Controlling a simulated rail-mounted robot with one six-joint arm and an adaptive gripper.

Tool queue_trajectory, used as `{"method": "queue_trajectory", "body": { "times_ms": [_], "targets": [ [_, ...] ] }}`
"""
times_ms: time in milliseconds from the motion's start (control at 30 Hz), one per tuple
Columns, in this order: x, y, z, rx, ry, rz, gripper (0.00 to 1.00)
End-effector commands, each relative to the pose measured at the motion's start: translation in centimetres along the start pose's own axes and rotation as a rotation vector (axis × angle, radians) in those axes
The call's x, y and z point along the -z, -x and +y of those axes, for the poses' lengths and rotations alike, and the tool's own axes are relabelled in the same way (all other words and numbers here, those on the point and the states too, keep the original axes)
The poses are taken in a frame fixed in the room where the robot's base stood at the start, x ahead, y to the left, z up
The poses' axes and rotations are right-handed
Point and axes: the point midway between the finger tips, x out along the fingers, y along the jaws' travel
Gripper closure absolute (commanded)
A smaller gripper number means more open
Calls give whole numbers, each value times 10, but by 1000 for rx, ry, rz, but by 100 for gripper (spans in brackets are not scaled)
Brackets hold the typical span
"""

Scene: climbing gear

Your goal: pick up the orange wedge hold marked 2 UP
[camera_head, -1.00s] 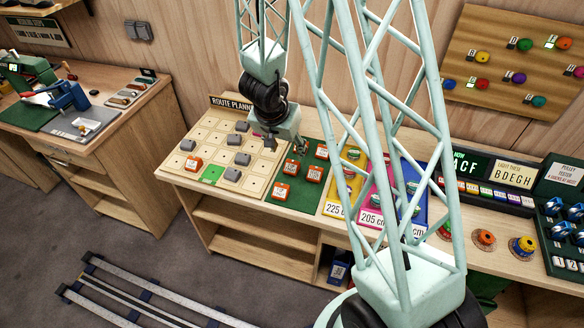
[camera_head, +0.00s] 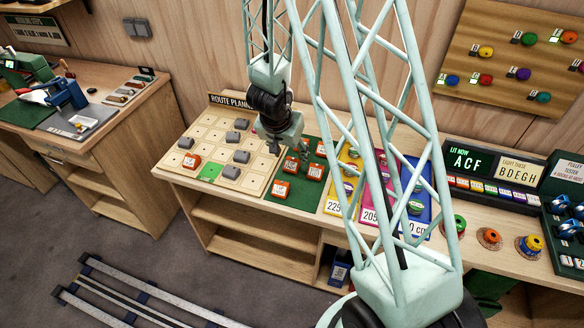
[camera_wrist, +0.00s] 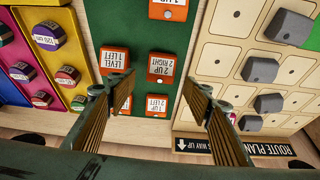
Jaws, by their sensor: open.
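Several orange wedge holds with white labels sit on a green mat (camera_wrist: 138,32) in the wrist view. The hold at the top edge (camera_wrist: 168,10) has a label that appears to end in UP; its number is hard to read. It seems to be the front hold (camera_head: 281,190) in the head view. Below it in the wrist view are a hold labelled 2 RIGHT (camera_wrist: 161,67) and a LEFT hold (camera_wrist: 114,58). Two more show between and beside my fingers. My gripper (camera_head: 297,158) is open and empty above the rear part of the mat, its fingers (camera_wrist: 161,97) spread apart.
The route planner board (camera_head: 226,143) with grey holds, one orange hold (camera_head: 190,160) and a green cell (camera_head: 209,172) lies left of the mat. Yellow, magenta and blue trays with coloured holds lie to its right. A lit display (camera_head: 467,160) stands farther right.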

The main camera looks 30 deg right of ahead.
Motion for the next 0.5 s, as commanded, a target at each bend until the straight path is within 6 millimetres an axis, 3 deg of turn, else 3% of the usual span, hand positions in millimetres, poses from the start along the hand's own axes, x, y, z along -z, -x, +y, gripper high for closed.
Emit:
{"method": "queue_trajectory", "body": {
  "times_ms": [133,500],
  "targets": [
    [0,-12,0,0,2,0,53],
    [0,-14,0,0,0,0,53]
  ]
}}
